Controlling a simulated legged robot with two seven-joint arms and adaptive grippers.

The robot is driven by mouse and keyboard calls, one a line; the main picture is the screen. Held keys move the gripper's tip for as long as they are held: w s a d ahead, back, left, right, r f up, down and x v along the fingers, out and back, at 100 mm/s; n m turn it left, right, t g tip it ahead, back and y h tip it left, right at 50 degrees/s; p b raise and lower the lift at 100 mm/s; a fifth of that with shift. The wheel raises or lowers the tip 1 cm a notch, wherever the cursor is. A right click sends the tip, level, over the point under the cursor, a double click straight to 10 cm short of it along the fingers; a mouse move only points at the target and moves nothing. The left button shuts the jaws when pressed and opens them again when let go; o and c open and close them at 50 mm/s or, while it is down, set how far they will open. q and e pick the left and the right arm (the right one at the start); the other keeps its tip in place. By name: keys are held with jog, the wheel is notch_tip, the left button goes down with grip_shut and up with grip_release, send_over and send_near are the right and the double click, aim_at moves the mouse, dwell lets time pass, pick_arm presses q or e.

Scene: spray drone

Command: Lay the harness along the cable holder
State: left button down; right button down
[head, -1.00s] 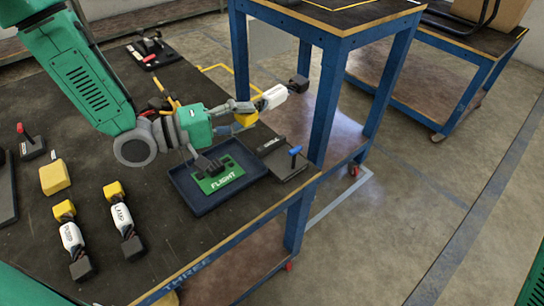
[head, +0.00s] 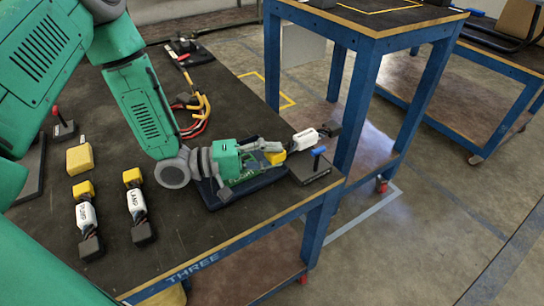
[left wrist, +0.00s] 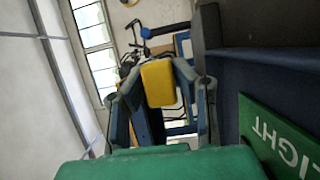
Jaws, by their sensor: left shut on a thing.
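My left gripper (head: 273,152) is shut on the yellow end of a harness (head: 305,139). The harness has a white labelled sleeve and a dark far end, and sticks out to the right past the table edge, tilted up. In the left wrist view the yellow end (left wrist: 158,83) sits between my two fingers. A dark plate with a blue-handled clamp (head: 311,168), which looks like the cable holder, lies at the table's right corner, just below the harness. I cannot tell whether they touch. My right gripper is not in view.
A green board marked FLIGHT in a dark blue tray (head: 245,190) lies under my left gripper, partly hidden. Two similar harnesses (head: 87,217) (head: 137,203) and a yellow block (head: 79,158) lie at left. Red and yellow cables (head: 200,112) lie behind the arm. A taller blue table (head: 372,60) stands beyond.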

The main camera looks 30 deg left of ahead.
pick_arm(q)
jog(key=shift+r, duration=0.1)
jog(key=shift+a+f, duration=0.35)
jog(key=shift+a, duration=0.2)
jog(key=shift+s+a+f, duration=0.1)
jog(key=shift+a+f, duration=0.05)
jog(key=shift+f, duration=0.15)
jog(key=shift+s+d, duration=0.1)
jog(key=shift+d, duration=0.25)
jog(key=c, duration=1.3)
grip_release()
jog(key=shift+d+f, duration=0.1)
jog(key=shift+f, duration=0.05)
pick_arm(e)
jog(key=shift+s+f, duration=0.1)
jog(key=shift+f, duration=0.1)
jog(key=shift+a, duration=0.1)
pick_arm(q)
jog(key=shift+r, duration=0.45)
jog(key=p+v, duration=0.1)
jog(key=v, duration=0.4)
jog(key=p+v, duration=0.1)
jog(key=v, duration=0.5)
jog(key=shift+a+r+p, duration=0.2)
jog(key=shift+p, duration=0.2)
jog(key=shift+s+a, duration=0.15)
jog(key=shift+a, duration=0.2)
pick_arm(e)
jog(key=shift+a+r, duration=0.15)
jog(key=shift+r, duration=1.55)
